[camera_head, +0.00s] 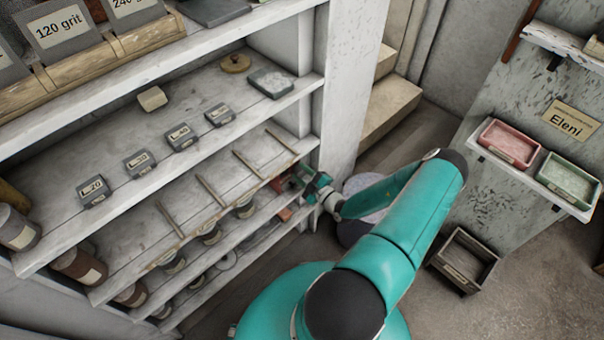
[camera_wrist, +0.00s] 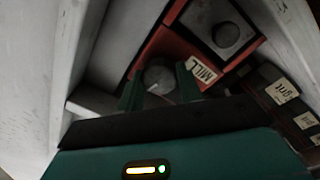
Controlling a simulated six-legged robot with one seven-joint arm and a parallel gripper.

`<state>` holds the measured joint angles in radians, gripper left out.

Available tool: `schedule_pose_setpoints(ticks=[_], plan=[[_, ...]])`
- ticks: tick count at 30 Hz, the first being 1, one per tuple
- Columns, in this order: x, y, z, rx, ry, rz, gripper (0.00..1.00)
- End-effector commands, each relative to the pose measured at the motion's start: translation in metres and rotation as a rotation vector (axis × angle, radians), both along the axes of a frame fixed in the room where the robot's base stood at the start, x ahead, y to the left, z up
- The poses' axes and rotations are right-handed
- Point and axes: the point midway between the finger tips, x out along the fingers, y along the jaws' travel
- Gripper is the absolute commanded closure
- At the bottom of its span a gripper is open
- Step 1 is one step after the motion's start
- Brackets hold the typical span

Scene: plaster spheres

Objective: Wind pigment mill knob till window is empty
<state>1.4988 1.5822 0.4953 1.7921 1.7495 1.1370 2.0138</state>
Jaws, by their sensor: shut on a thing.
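The red pigment mill (camera_wrist: 153,50) with a white "MILL" label (camera_wrist: 201,70) stands inside a shelf bay in the wrist view. Its round grey knob (camera_wrist: 158,73) has a pale mark near its lower edge. My gripper (camera_wrist: 159,88) is shut on the knob, with one green finger at each side. In the head view my gripper (camera_head: 311,184) reaches into the right end of the shelf, and the mill is mostly hidden.
Shelf boards (camera_head: 228,140) and a white upright (camera_head: 346,90) close in around my arm. Weights (camera_head: 181,137), rods and jars stand left. Pink (camera_head: 510,142) and green (camera_head: 567,178) trays sit right. A box (camera_head: 465,261) lies on the floor.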

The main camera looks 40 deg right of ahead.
Motion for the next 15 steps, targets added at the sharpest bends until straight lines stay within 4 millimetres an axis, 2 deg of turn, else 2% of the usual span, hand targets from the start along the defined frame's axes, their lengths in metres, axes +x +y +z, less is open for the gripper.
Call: schedule_pose_setpoints(ticks=[10,11,13,15], plan=[[0.0003,-0.0006,0.001,0.001,-0.003,-0.001,0.87],[0.0003,-0.0007,0.001,0.001,-0.003,-0.001,0.58],[0.0002,-0.0006,0.0008,0.0,-0.003,-0.001,0.45],[0.0001,-0.0005,0.0007,0.0,-0.001,-0.001,0.43]])
